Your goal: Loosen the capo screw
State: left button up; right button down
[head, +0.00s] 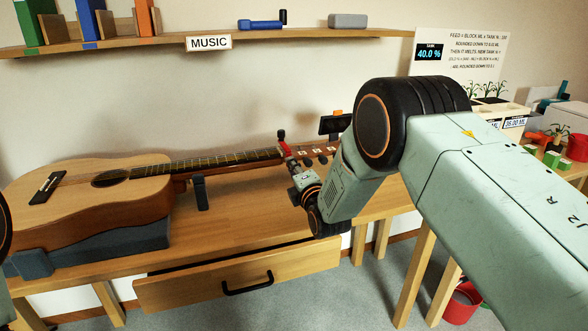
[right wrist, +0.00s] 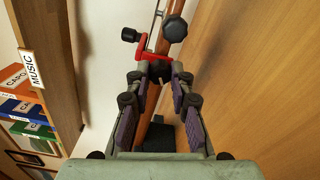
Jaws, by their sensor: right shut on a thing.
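The guitar (head: 95,190) lies on its back on the wooden bench, its neck pointing right. A red capo (head: 284,149) with dark knobs sits on the neck near the headstock. In the right wrist view the red capo (right wrist: 152,57) is just beyond my fingertips, with black knobs above it. My right gripper (head: 294,168) is at the capo from the near side. In the wrist view its fingers (right wrist: 161,76) are closed around a small dark part below the red body, the capo screw (right wrist: 160,72), which they mostly hide. My left gripper is out of view.
A neck support (head: 201,193) stands under the guitar neck, and a dark cradle (head: 120,247) holds the body. A small dark-screened device (head: 332,124) stands behind the headstock. The MUSIC shelf (head: 150,45) runs above.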

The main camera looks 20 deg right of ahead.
dwell(0.3)
jog(key=c, duration=1.5)
grip_release()
jog(key=shift+o, duration=0.2)
jog(key=s, duration=1.2)
jog(key=shift+d, duration=0.2)
